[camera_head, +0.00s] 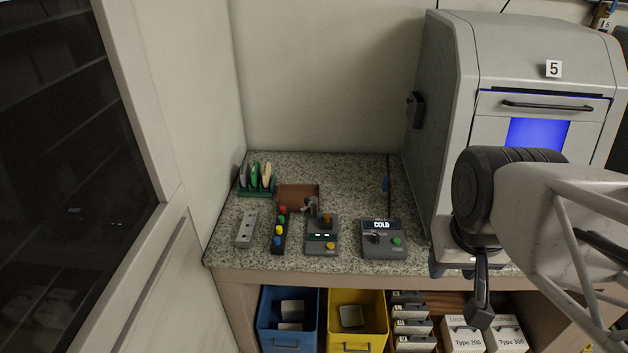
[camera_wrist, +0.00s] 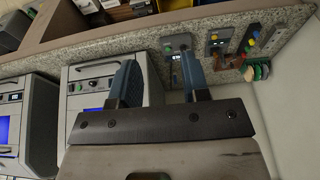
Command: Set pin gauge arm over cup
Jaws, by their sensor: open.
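The pin gauge (camera_head: 322,238) is a small dark grey unit on the granite counter, with a lit display and a yellow button. A grey jointed piece, which looks like its arm (camera_head: 309,206), stands at its back left. An orange-brown round piece, which may be the cup (camera_head: 326,218), sits on its top. The gauge also shows small in the wrist view (camera_wrist: 216,42); its arm's exact pose is unclear there. My gripper (camera_wrist: 161,78) is open and empty, its two blue fingers apart. It is well to the right of the gauge, touching nothing I can make out.
A "COLD" control box (camera_head: 383,240) stands right of the gauge. A large grey machine (camera_head: 440,90) bounds the right; blue (camera_head: 288,338) and yellow (camera_head: 357,335) bins sit below.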

